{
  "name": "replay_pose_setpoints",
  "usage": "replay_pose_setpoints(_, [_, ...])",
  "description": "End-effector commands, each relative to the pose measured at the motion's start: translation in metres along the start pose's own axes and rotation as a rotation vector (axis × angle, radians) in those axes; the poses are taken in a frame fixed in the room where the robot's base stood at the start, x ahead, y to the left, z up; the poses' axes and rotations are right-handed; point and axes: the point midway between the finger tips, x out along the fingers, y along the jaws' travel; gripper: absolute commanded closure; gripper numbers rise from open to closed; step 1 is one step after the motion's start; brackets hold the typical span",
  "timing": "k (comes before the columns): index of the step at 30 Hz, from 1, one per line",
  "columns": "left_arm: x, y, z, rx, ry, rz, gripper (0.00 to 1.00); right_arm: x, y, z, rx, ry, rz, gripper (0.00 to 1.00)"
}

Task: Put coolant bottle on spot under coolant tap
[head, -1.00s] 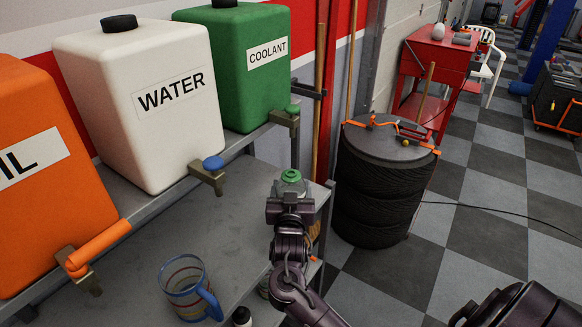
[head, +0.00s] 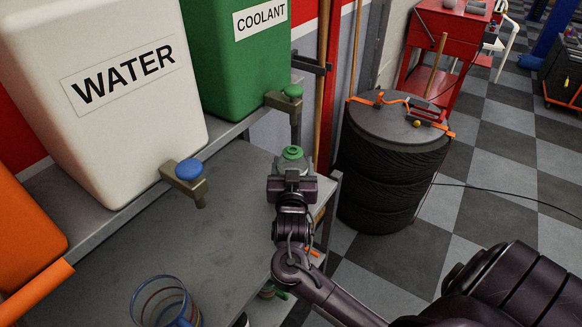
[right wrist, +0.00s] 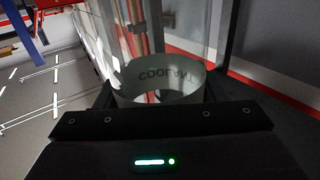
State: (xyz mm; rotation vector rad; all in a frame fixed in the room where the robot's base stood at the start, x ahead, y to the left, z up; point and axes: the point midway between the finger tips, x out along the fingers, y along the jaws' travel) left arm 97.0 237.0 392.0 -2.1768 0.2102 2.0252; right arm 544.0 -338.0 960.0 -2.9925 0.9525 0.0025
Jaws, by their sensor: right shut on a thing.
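My right gripper (head: 292,172) is shut on the coolant bottle. In the right wrist view, the pale bottle (right wrist: 160,92) with a COOLANT label sits between the fingers. The bottle is at the right end of the grey lower shelf (head: 190,235), below the coolant tap (head: 286,97) in the picture. I cannot tell whether it touches the shelf. The tap is on the green COOLANT tank (head: 235,70). The spot itself cannot be made out. My left gripper is out of view.
A white WATER tank (head: 120,130) with a blue-knobbed tap (head: 188,172) stands left of the coolant tank. A clear striped jug (head: 160,300) is at the shelf front. Stacked tyres (head: 385,175) stand to the right. The shelf middle is clear.

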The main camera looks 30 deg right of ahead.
Motion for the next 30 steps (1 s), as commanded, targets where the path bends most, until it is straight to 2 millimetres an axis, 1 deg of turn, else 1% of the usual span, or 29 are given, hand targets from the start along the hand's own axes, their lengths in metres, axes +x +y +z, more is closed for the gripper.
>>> replay_pose_setpoints(5, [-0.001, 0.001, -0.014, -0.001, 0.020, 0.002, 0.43, 0.000, 0.000, -0.002, 0.002, 0.001, 0.001, 0.83])
replay_pose_setpoints(6, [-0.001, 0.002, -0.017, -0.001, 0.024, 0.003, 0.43, 0.000, 0.000, 0.000, 0.000, -0.003, 0.001, 0.31])
replay_pose_setpoints(10, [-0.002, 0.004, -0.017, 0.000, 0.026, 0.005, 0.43, 0.000, 0.000, 0.000, 0.000, -0.002, 0.001, 0.15])
replay_pose_setpoints(18, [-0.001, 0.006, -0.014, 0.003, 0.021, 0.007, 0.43, 0.000, 0.000, -0.001, 0.000, -0.001, 0.000, 0.15])
replay_pose_setpoints(21, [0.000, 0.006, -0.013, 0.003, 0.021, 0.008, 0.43, -0.006, 0.000, 0.000, 0.001, -0.001, 0.000, 0.15])
replay_pose_setpoints(23, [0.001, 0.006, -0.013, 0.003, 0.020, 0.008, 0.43, -0.013, 0.000, 0.001, 0.002, -0.002, -0.001, 0.15])
replay_pose_setpoints(26, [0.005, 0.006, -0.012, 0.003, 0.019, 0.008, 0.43, -0.032, 0.000, 0.002, 0.004, -0.005, -0.001, 0.15])
replay_pose_setpoints(30, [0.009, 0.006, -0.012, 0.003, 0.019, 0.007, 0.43, -0.063, 0.000, 0.002, 0.003, -0.005, 0.001, 0.15])
